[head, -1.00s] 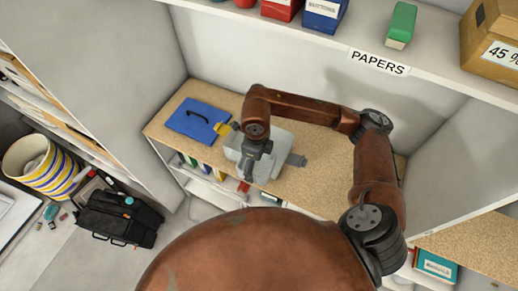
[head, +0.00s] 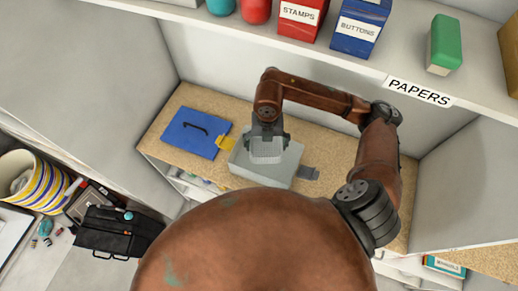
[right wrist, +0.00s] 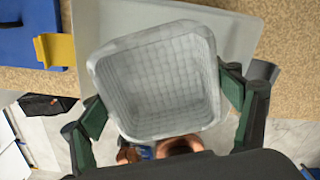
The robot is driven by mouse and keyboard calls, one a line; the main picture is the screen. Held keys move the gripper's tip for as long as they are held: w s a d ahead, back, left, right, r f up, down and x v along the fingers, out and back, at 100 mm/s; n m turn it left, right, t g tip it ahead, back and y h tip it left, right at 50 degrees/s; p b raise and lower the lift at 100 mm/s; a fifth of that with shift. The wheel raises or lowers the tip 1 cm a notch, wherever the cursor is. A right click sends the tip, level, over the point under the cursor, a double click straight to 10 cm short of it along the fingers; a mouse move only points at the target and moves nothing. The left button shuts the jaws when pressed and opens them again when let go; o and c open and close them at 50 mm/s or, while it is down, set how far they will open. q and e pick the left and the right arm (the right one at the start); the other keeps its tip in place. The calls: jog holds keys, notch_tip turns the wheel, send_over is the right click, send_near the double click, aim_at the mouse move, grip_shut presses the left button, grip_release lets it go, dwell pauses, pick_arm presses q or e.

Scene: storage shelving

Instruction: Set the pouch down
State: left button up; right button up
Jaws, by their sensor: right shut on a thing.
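The pouch (head: 267,153) is light grey with a grid-like pattern. My right gripper (head: 267,146) is shut on it, one finger at each side. In the right wrist view the pouch (right wrist: 160,80) fills the middle, between the green-padded fingers of the gripper (right wrist: 165,100). In the head view it hangs over a pale grey open container (head: 260,178) on the tan shelf board. I cannot tell whether it touches the container. The container's pale surface (right wrist: 238,25) shows behind the pouch in the right wrist view. My left gripper is not in view.
A blue lid-like panel (head: 196,132) with a dark handle lies left of the container. A yellow piece (head: 226,143) and a grey piece (head: 309,173) sit beside it. An upper shelf (head: 360,66) overhangs behind. The board (head: 335,160) to the right is bare.

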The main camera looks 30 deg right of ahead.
aim_at(266, 151)
jog(key=f, duration=0.2)
jog(key=shift+s+f+p, duration=0.2)
jog(key=shift+f+p, duration=0.1)
jog(key=shift+f, duration=0.1)
notch_tip(266, 151, down, 4)
jog(key=shift+r, duration=0.15)
jog(key=f, duration=0.1)
jog(key=f+p, duration=0.1)
jog(key=f, duration=0.1)
jog(key=shift+s, duration=0.2)
jog(key=shift+w+f, duration=0.1)
jog(key=shift+w, duration=0.05)
jog(key=shift+f, duration=0.1)
jog(key=o, duration=0.6)
jog(key=shift+c, duration=0.2)
jog(key=o, duration=0.3)
jog(key=shift+o, duration=0.3)
jog(key=shift+r, duration=0.35)
notch_tip(266, 151, up, 10)
jog(key=shift+r+b, duration=0.15)
jog(key=shift+b, duration=0.9)
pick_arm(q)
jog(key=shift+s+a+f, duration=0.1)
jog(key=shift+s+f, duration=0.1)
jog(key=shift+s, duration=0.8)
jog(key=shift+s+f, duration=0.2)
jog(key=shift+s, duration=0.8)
pick_arm(e)
jog(key=shift+r, duration=0.7)
